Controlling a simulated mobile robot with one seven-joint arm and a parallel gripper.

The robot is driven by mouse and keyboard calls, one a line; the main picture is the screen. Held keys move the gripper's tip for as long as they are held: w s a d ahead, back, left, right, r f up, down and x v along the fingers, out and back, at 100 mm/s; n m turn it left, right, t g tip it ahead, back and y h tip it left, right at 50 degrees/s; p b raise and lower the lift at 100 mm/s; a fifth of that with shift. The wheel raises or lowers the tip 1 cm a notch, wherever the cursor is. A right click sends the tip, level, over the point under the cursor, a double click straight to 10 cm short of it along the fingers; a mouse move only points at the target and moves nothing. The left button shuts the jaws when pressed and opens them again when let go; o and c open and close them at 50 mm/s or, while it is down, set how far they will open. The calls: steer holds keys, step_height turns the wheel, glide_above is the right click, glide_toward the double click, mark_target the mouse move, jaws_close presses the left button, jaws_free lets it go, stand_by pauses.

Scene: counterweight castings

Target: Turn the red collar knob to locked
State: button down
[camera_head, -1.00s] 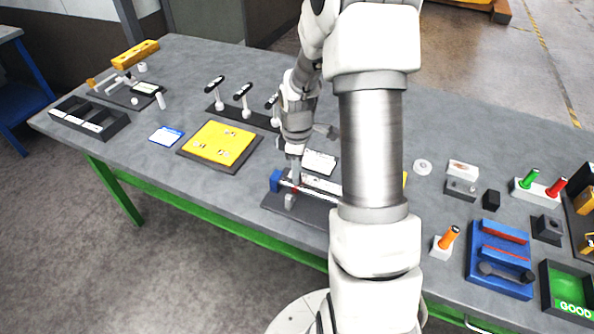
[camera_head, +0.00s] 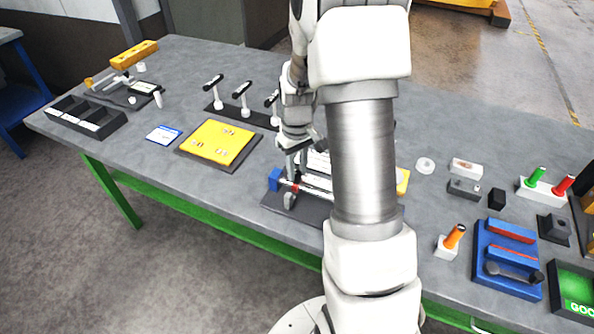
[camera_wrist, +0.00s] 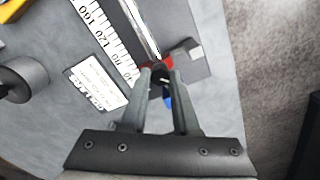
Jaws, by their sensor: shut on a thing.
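The red collar knob (camera_wrist: 151,64) sits on a bright metal rod (camera_wrist: 139,24) in the wrist view, partly hidden by my fingers. It shows as a small red patch in the head view (camera_head: 295,187). My gripper (camera_wrist: 160,72) reaches down over it, with a finger on each side, shut on the knob. In the head view my gripper (camera_head: 293,177) is at the left end of the rod fixture. A white scale (camera_wrist: 104,37) with black numbers runs alongside the rod. I cannot read any locked mark.
A blue block (camera_head: 274,180) stands at the fixture's left end, close to my fingers. A printed label plate (camera_wrist: 95,82) lies beside the scale. A yellow panel (camera_head: 217,141) lies to the left, and several black-handled levers (camera_head: 241,91) stand behind. My arm hides the fixture's right part.

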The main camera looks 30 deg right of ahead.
mark_target(297, 173)
steer(key=m, duration=0.4)
steer(key=shift+m+b, duration=0.3)
steer(key=shift+b, duration=0.05)
steer(key=shift+m, duration=2)
steer(key=c, duration=0.7)
jaws_free()
steer(key=shift+o, duration=0.2)
steer(key=shift+r, duration=0.1)
step_height(297, 173, up, 17)
steer(key=shift+r+p, duration=0.15)
steer(key=shift+p, duration=0.15)
